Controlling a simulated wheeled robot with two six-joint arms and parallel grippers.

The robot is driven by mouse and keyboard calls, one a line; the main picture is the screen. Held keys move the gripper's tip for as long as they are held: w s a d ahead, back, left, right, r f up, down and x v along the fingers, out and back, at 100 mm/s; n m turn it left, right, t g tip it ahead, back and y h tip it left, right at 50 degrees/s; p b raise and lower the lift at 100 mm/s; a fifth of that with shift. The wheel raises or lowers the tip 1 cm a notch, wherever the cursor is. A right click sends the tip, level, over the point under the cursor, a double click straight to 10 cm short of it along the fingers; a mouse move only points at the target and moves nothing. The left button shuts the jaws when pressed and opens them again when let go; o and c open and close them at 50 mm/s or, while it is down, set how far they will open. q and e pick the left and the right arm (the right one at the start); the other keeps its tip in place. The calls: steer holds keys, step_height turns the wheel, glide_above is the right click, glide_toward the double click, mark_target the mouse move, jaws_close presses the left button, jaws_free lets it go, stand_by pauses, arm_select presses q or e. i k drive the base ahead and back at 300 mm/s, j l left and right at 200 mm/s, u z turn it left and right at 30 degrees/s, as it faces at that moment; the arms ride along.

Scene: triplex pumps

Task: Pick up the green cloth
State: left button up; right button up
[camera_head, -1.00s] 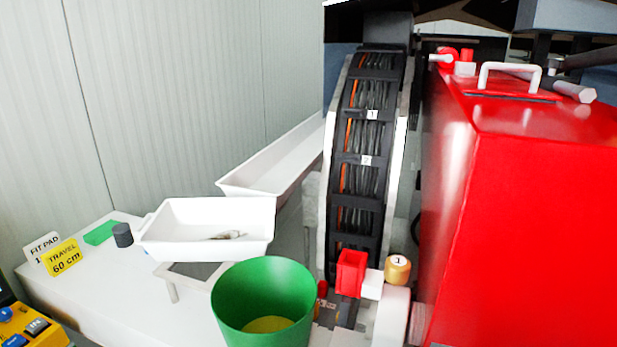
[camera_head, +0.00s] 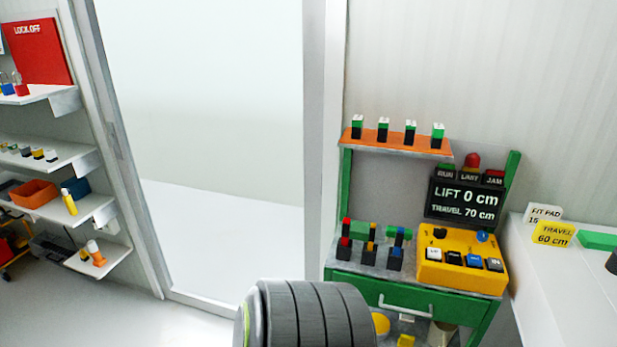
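A flat green piece (camera_head: 598,240), which looks like the green cloth, lies on the white bench (camera_head: 545,275) at the right edge of the view. Its right end is partly behind a dark grey cylinder (camera_head: 612,262), and I cannot tell if they touch. Neither of my grippers is in view.
A green control stand (camera_head: 410,290) with a yellow button box (camera_head: 462,262) stands left of the bench. TRAVEL (camera_head: 553,234) and FIT PAD (camera_head: 545,212) signs stand beside the green piece. A ribbed grey cylinder (camera_head: 310,315) blocks the bottom centre. Shelves (camera_head: 50,155) are at left; a doorway is between.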

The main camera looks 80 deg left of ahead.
mark_target(360, 230)
steer(key=u, duration=2.3)
